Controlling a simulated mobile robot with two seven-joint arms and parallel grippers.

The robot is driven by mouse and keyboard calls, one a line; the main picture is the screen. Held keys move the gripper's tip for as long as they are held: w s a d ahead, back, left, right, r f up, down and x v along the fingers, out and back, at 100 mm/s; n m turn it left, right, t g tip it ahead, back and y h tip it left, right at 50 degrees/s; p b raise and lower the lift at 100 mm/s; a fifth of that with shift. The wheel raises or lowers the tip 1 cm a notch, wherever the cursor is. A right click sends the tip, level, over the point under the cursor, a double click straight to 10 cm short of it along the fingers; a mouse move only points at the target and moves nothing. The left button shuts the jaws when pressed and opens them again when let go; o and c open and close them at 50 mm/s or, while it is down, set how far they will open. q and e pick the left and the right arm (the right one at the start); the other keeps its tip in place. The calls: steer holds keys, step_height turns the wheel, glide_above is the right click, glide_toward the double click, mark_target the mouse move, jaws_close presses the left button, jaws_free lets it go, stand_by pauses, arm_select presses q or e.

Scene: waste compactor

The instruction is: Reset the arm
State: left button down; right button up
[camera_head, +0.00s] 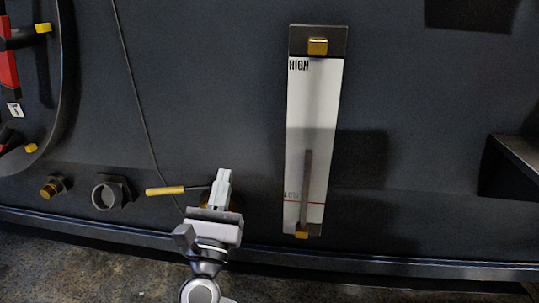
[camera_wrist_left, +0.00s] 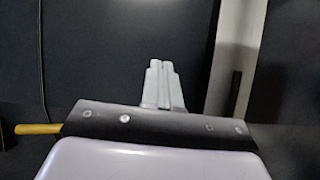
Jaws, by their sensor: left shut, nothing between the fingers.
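My left gripper (camera_head: 224,178) is in front of the dark panel (camera_head: 220,80), low and near the middle of the head view. Its two pale fingers are together with nothing between them; they also show in the left wrist view (camera_wrist_left: 161,68). A yellow-handled lever (camera_head: 165,190) sticks out to the left behind the gripper. Its handle also shows at the left of the wrist view (camera_wrist_left: 38,129). The inner end of the lever is hidden by the gripper, and I cannot tell whether they touch. My right gripper is in neither view.
A white gauge marked HIGH (camera_head: 312,115) is on the panel right of the gripper. A round port (camera_head: 104,196) and a yellow-tipped fitting (camera_head: 50,188) sit left of the lever. A dark ledge (camera_head: 515,165) juts out at right. A thin cable (camera_head: 132,85) runs down the panel.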

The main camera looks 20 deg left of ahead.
arm_select(q)
steer(key=s+d+f+m+g+h, duration=0.3)
steer(key=d+f+m+h, duration=0.25)
steer(key=m, duration=0.75)
steer(key=s+d+f+m+g+h, duration=0.25)
steer(key=d+f+m+h, duration=0.35)
steer(key=m, duration=0.8)
steer(key=s+f+m+g+y, duration=0.2)
steer(key=s+f+m+g, duration=0.4)
steer(key=s+f+m, duration=0.5)
steer(key=a+r+m+y+p, duration=0.1)
steer(key=a+r+p, duration=0.2)
steer(key=r+p, duration=0.3)
steer(key=a+r+m+g+p, duration=0.1)
steer(key=a+r+p, duration=0.2)
steer(key=p, duration=1.4)
steer(key=shift+s+r+y, duration=0.3)
steer(key=shift+r+y, duration=0.05)
steer(key=shift+r, duration=1.8)
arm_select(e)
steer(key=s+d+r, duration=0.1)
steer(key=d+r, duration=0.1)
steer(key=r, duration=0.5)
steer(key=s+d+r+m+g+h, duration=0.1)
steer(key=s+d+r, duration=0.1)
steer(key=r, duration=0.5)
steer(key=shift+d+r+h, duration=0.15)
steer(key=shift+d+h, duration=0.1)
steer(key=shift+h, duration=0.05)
